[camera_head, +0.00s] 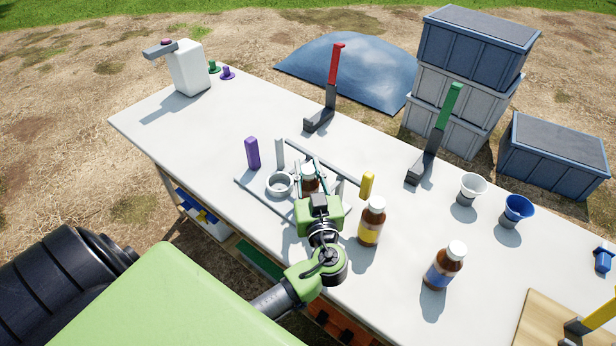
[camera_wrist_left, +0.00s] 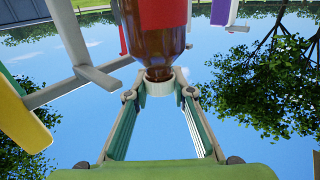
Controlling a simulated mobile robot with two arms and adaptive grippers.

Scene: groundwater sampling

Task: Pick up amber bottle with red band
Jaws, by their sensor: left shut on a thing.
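The amber bottle with a red band (camera_head: 309,186) is at the rack area near the table's front middle, largely hidden behind my left gripper in the head view. In the left wrist view its brown shoulder, red band (camera_wrist_left: 162,14) and pale cap hang from the top edge. My left gripper (camera_head: 310,172) is shut on this bottle; in the wrist view the fingers (camera_wrist_left: 159,92) lie either side of its cap end. I cannot tell whether its base touches the table. My right gripper is in neither view.
Amber bottles with a yellow band (camera_head: 370,225) and a blue band (camera_head: 440,272) stand to the right. A grey ring (camera_head: 279,185), a purple tag (camera_head: 252,153) and a yellow tag (camera_head: 367,185) are close by. Red-handled (camera_head: 335,65) and green-handled (camera_head: 449,104) tools stand behind.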

